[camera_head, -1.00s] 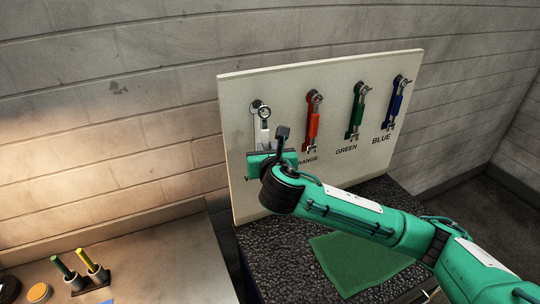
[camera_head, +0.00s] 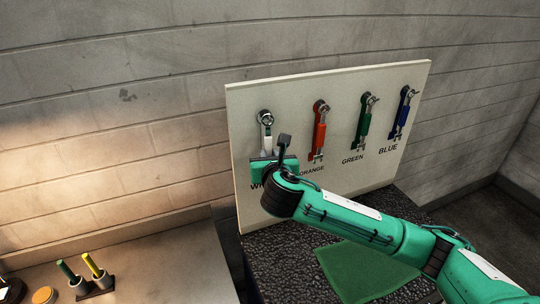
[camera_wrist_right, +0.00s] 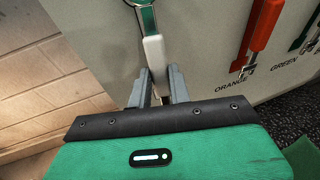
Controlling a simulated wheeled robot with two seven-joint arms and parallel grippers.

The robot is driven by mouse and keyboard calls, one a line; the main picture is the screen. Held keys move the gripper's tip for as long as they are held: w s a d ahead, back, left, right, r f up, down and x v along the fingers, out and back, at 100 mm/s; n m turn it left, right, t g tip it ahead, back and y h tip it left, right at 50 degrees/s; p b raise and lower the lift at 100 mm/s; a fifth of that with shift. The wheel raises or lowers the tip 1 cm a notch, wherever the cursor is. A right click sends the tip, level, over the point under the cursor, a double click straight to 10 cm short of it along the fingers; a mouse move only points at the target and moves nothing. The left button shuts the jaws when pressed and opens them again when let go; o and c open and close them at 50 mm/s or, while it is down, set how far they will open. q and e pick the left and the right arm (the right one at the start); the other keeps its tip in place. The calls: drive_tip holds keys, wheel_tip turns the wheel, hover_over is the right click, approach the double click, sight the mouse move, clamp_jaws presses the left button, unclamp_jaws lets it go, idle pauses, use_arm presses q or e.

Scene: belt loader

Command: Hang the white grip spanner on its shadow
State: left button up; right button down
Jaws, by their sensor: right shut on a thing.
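The white grip spanner (camera_head: 266,130) is upright against the pale tool board (camera_head: 280,85), at its left place above the partly covered white label. Its ring end is at the top, over a dark hook or shadow mark; I cannot tell whether the ring is over the hook. In the right wrist view the white grip (camera_wrist_right: 155,58) stands between the fingers of my right gripper (camera_wrist_right: 156,88), which is shut on it. In the head view the right gripper (camera_head: 270,160) covers the spanner's lower end. My left gripper is not in view.
The orange (camera_head: 318,130), green (camera_head: 364,118) and blue (camera_head: 402,112) spanners hang to the right on the board. A green mat (camera_head: 365,268) lies on the dark speckled surface below. A bench (camera_head: 170,265) at the lower left holds a holder with green and yellow sticks.

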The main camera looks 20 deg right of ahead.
drive_tip(key=c, duration=1.2)
unclamp_jaws()
